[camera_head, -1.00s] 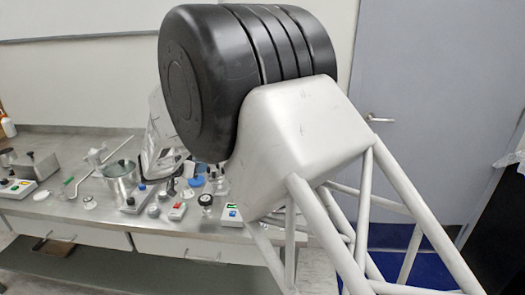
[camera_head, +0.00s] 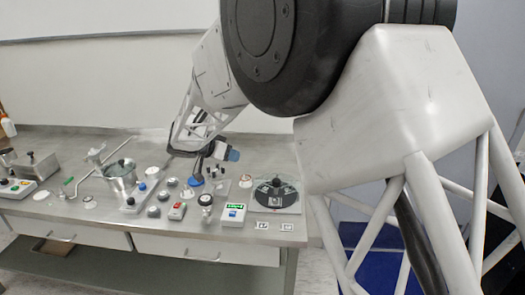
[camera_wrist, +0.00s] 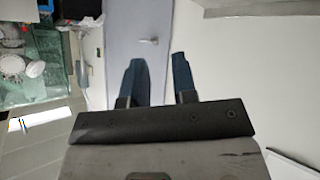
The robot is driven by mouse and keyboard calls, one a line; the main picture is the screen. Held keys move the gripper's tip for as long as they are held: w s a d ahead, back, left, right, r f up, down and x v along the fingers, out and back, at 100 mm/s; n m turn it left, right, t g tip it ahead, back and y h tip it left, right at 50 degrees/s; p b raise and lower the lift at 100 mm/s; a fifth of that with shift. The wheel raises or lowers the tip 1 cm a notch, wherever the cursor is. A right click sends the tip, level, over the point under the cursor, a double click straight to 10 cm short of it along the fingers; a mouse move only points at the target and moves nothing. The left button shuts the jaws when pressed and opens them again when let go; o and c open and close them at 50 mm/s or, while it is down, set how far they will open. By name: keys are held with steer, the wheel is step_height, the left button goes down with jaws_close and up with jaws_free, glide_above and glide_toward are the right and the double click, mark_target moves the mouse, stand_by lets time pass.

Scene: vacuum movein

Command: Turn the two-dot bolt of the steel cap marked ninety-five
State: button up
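Several small grey round caps, such as one grey cap (camera_head: 153,211), sit near the front middle of the steel bench in the head view. They are too small for me to read a ninety-five or make out a two-dot bolt, so I cannot tell which is the steel cap. My gripper (camera_wrist: 158,60) shows two blue fingers held apart with nothing between them in the wrist view. In the head view my gripper (camera_head: 232,154) hangs above the bench, behind and to the right of the grey caps. The wrist view faces a door and wall, not the caps.
Two small tags lie at the front right edge. Clutter leaves little free room.

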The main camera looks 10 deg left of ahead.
steer(key=s+d+r+g, duration=0.2)
steer(key=d, duration=0.3)
steer(key=s+d+r+g, duration=0.1)
steer(key=s+d+r, duration=0.1)
steer(key=d, duration=0.4)
steer(key=shift+s+r+g, duration=0.4)
steer(key=shift+r, duration=0.15)
steer(key=m+g+y, duration=0.4)
steer(key=m, duration=0.9)
glide_toward(208, 167)
steer(key=shift+w+d+f, duration=0.1)
steer(key=shift+w+f, duration=0.1)
steer(key=shift+f, duration=0.6)
steer(key=shift+f, duration=0.1)
steer(key=shift+x, duration=3.8)
steer(key=shift+s+d, duration=0.1)
steer(key=shift+d, duration=0.05)
